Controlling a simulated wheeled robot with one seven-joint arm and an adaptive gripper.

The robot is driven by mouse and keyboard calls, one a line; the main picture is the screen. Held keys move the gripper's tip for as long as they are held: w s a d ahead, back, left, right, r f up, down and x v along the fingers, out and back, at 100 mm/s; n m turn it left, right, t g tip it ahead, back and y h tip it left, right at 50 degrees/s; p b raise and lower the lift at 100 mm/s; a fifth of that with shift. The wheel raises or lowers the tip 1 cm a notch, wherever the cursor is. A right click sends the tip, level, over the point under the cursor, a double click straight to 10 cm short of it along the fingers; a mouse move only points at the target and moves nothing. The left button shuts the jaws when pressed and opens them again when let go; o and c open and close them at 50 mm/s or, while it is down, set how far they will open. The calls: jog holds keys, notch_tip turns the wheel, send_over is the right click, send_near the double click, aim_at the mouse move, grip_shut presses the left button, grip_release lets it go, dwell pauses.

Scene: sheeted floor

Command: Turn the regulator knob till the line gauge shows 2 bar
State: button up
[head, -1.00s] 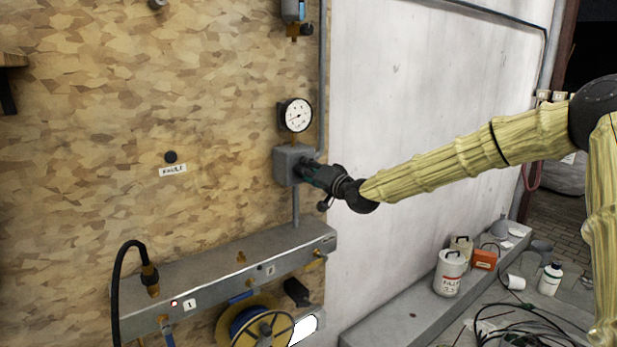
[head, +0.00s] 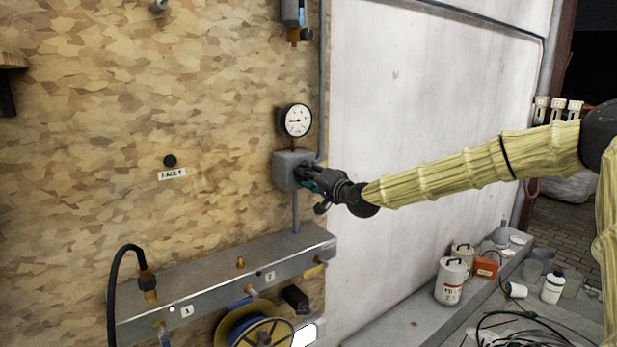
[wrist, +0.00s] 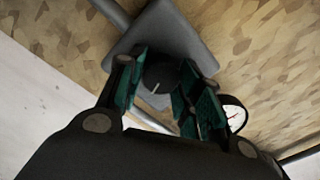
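The regulator is a grey box (head: 287,158) on the board, with a pipe above and below. Its dark round knob (wrist: 158,76) carries a pale line and sits between my green-padded fingers in the wrist view. My gripper (head: 308,178) reaches the box from the right and is shut on the knob, one finger on each side; the knob is hidden in the head view. The line gauge (head: 296,120) is a round white dial above the box. Its needle points roughly left; the numbers are too small to read. In the wrist view the gauge (wrist: 234,116) is partly behind my right finger.
A grey manifold rail (head: 215,282) with fittings and a black hose (head: 115,285) runs below. A blue hose reel (head: 250,325) hangs under it. White canisters (head: 451,280) and a bottle stand at lower right. The white wall right of the board is clear.

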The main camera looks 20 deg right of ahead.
jog(key=shift+o, duration=1.2)
jog(key=shift+d, duration=0.1)
jog(key=v, duration=1.2)
